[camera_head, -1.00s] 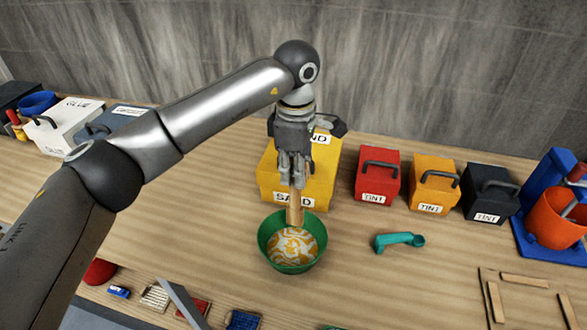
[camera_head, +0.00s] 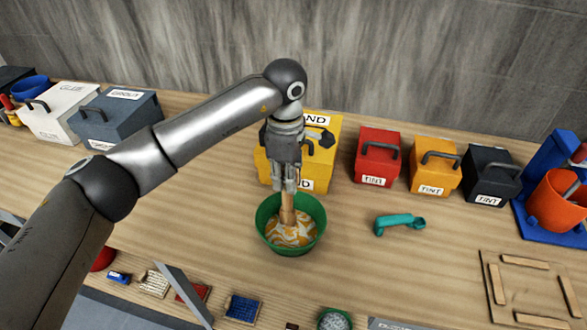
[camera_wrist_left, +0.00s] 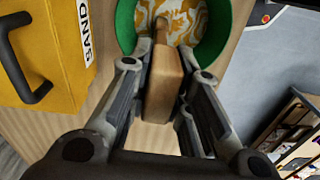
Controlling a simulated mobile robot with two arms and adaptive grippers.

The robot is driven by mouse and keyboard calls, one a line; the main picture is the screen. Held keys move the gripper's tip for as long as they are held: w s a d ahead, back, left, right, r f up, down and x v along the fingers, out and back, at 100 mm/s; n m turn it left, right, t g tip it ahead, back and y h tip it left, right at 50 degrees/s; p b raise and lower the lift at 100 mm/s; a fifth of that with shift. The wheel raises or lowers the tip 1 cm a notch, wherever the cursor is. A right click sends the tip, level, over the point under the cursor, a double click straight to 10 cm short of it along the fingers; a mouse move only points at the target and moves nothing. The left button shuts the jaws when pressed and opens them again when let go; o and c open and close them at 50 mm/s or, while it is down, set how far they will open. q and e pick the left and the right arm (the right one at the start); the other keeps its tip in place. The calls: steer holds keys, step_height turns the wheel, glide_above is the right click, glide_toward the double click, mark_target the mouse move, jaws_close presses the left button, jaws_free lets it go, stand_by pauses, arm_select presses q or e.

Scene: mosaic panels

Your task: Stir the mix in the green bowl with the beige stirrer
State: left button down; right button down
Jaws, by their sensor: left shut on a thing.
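The green bowl (camera_head: 318,222) stands on the wooden table in front of the yellow sand box. It holds an orange and white swirled mix (camera_head: 292,236). My left gripper (camera_head: 286,184) is above the bowl, shut on the beige stirrer (camera_head: 287,212), which points down with its lower end in the mix. The left wrist view shows the stirrer (camera_wrist_left: 165,90) between both fingers and part of the green bowl (camera_wrist_left: 125,25). The stirrer's tip is hidden in the mix. My right gripper is not in view.
The yellow sand box (camera_head: 325,150) stands close behind the bowl. Red (camera_head: 376,157), orange (camera_head: 434,168) and dark (camera_head: 489,178) tint boxes stand to its right. A teal scoop (camera_head: 399,223) lies right of the bowl. Small mosaic samples (camera_head: 243,308) line the front edge.

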arm_select(q)
steer(key=b, duration=0.1)
steer(key=s+b, duration=0.2)
steer(key=shift+d+f+b, duration=0.25)
steer(key=shift+d+b, duration=0.05)
stand_by(1.1)
stand_by(0.4)
steer(key=shift+f+b, duration=0.25)
steer(key=shift+b, duration=0.05)
stand_by(0.3)
steer(key=shift+f, duration=0.1)
steer(key=shift+b, duration=0.35)
stand_by(0.4)
